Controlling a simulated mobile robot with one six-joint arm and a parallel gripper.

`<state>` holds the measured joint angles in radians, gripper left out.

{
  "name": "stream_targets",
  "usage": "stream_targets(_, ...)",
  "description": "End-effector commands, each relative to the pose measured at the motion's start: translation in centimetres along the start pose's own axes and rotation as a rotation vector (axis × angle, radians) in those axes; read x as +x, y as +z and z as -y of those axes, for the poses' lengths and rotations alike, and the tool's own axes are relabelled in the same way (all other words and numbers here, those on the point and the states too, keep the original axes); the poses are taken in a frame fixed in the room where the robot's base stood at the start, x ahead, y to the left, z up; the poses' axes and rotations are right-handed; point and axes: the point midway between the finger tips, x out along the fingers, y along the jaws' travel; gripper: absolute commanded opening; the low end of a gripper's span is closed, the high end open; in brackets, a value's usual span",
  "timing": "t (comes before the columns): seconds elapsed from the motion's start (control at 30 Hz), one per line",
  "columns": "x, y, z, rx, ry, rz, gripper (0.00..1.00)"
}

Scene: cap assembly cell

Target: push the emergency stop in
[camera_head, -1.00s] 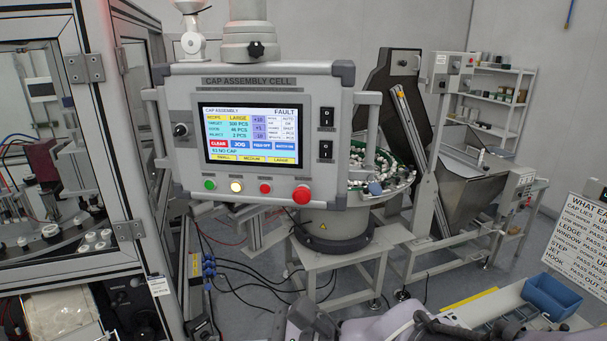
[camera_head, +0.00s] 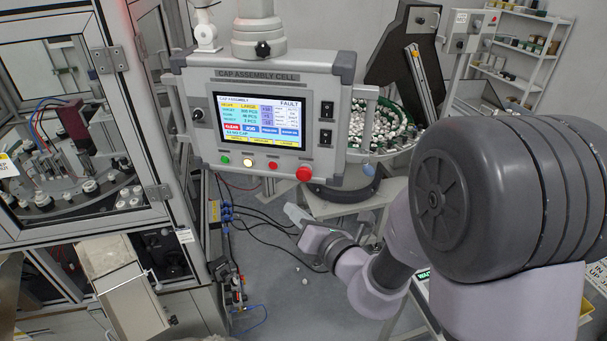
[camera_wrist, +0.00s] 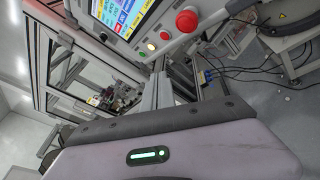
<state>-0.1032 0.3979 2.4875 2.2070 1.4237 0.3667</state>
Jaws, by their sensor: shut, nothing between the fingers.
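The emergency stop (camera_head: 304,173) is a red mushroom button at the lower right of the control panel's front face. It also shows in the wrist view (camera_wrist: 187,20) at the top, standing out from the panel. My gripper (camera_head: 291,210) is shut and empty, below the button and apart from it. In the wrist view the gripper's grey fingers (camera_wrist: 160,88) point up toward the panel, to the lower left of the button.
The control panel (camera_head: 230,76) has a lit touchscreen (camera_head: 262,121) reading FAULT. Green, white and smaller red buttons sit left of the emergency stop. A glass-walled machine (camera_head: 70,120) stands at left. A bowl of caps (camera_head: 378,128) is behind the panel.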

Motion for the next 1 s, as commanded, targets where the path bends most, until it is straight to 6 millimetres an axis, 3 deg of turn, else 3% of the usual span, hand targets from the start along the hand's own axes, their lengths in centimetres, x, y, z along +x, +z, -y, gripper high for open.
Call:
stream_targets(0.6,5.3,4.1,3.8,-0.001,0.001,0.000,0.00)
stream_targets(1.0,6.0,4.4,4.4,-0.002,0.001,-0.001,0.00)
